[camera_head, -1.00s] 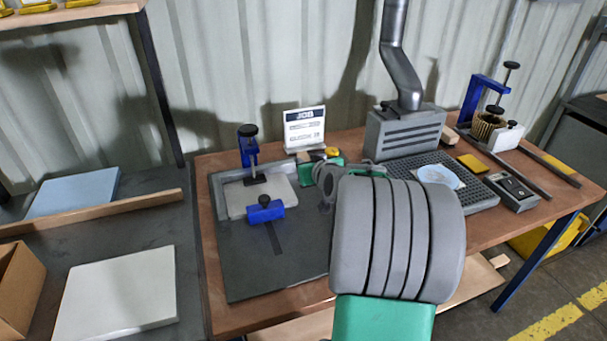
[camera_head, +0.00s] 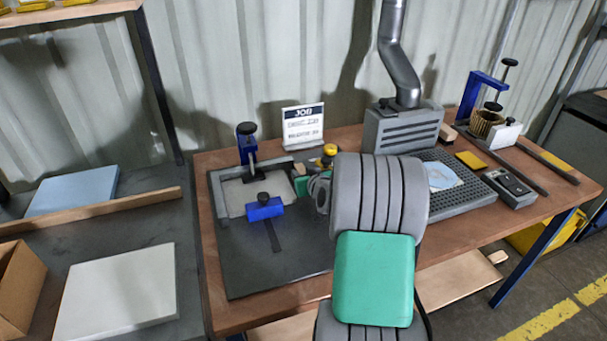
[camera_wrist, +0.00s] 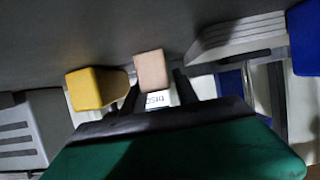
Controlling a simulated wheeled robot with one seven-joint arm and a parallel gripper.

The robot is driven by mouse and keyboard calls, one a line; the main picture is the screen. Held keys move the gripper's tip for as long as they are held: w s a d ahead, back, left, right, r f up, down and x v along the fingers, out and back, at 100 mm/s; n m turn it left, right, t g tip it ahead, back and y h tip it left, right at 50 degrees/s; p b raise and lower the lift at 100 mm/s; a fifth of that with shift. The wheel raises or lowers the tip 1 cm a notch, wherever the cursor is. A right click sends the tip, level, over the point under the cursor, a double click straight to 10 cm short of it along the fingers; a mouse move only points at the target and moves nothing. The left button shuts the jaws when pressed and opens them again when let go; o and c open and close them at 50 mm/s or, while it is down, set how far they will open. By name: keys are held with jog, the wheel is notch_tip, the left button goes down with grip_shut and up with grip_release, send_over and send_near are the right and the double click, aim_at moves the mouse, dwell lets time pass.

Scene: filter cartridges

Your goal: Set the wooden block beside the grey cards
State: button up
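A tan wooden block (camera_wrist: 152,70) shows in the wrist view, between and just beyond the fingertips of my gripper (camera_wrist: 158,82). My gripper looks open, its dark fingers on either side of the block with a small gap on the right; contact is not visible. In the head view my gripper is low behind the blue-clamp fixture, mostly hidden by my own arm, and a tan patch (camera_head: 316,156) there may be the same block. I cannot make out the grey cards with certainty.
A yellow-topped item (camera_head: 330,150) stands close beside the block, also in the wrist view (camera_wrist: 95,88). A job sign (camera_head: 303,127) stands behind. The blue clamp (camera_head: 248,145) is left, the grey extractor (camera_head: 402,130) right. The dark mat (camera_head: 270,265) has clear room in front.

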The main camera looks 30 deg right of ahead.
jog(key=shift+o, duration=1.1)
jog(key=shift+r, duration=0.2)
jog(key=b+v, duration=0.1)
jog(key=v, duration=1.1)
